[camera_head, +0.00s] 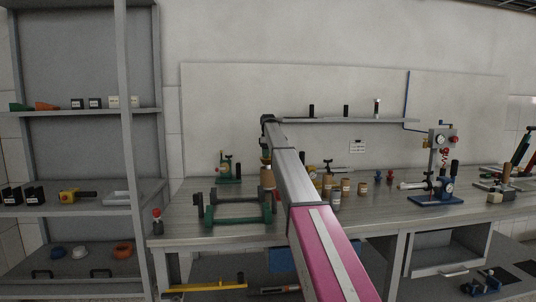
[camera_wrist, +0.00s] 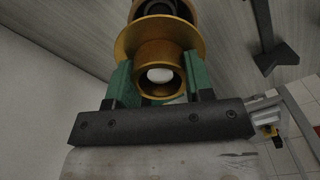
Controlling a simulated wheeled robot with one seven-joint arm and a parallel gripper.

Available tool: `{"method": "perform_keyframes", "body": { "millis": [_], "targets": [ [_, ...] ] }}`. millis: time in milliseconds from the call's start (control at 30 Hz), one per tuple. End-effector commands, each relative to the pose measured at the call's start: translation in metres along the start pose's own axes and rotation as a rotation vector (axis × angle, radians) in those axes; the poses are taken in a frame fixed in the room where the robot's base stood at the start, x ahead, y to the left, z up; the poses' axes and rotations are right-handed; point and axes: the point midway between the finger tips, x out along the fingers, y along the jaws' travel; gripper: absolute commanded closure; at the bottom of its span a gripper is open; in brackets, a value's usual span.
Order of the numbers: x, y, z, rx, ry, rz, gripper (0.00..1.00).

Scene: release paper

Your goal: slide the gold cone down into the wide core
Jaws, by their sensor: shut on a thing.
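My gripper (camera_wrist: 158,78) has two green fingers shut on the gold cone (camera_wrist: 142,40), gripping its narrow collar. The cone has a wide flange and a hollow middle with a white spot inside. Just beyond the flange, at the top of the wrist view, is a brown core (camera_wrist: 139,8) with a dark opening, partly cut off by the frame. I cannot tell whether the cone's far end touches or enters it. In the head view a tan core (camera_head: 267,178) stands below my gripper on the workbench, near the green stand; my arm hides part of this area.
A green stand with dark rails (camera_head: 238,222) is at the bench's front left. Several small tan cores (camera_head: 362,188) stand right of my arm. A blue-based press (camera_head: 437,198) is farther right. A grey shelf rack (camera_head: 127,130) rises at left.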

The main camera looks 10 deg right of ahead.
Motion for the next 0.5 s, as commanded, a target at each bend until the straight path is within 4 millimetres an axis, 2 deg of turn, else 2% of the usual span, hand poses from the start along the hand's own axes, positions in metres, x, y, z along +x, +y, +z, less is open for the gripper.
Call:
{"method": "perform_keyframes", "body": {
  "millis": [500],
  "targets": [
    [0.0108, -0.0003, 0.0001, 0.000, 0.000, 0.000, 0.80]
  ]
}}
